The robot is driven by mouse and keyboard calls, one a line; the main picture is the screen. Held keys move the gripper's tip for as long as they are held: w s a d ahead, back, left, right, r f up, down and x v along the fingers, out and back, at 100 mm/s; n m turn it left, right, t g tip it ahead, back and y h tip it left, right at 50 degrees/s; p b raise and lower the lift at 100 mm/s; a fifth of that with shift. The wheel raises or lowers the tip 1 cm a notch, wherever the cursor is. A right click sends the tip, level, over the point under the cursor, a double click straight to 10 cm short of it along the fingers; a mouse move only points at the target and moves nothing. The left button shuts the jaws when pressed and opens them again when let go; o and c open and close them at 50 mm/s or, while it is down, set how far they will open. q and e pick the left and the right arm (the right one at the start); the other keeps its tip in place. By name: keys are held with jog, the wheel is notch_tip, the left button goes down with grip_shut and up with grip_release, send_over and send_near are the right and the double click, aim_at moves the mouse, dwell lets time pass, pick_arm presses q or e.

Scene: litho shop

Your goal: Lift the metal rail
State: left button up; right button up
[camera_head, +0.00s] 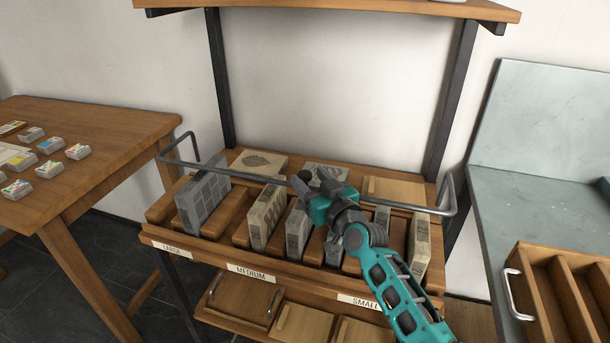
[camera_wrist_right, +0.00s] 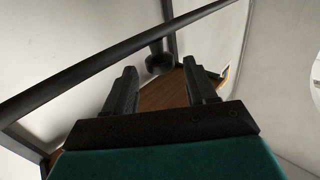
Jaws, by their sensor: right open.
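The metal rail (camera_head: 235,175) is a thin grey bar with bent ends. It runs across above the front of a wooden rack, from upper left to right. My right gripper (camera_head: 311,180) is at the rail's middle and hides part of it. It is open, and I cannot tell whether the rail lies between its fingers. In the right wrist view the open fingers (camera_wrist_right: 160,88) show apart, with a dark bar crossing beyond them; I cannot tell whether that bar is the rail. My left gripper is not in view.
Grey stone blocks (camera_head: 202,200) stand in slots of the wooden rack (camera_head: 205,245) under the rail. Dark posts (camera_head: 218,80) rise behind to a shelf (camera_head: 330,8). A wooden table (camera_head: 110,125) with cards is at left. A wooden tray (camera_head: 528,290) lies at right.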

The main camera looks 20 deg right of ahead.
aim_at(308, 177)
jog(key=shift+w+a, duration=0.2)
jog(key=shift+w, duration=0.6)
jog(key=shift+w+a, duration=0.15)
jog(key=shift+w, duration=0.65)
jog(key=shift+c, duration=0.4)
grip_shut()
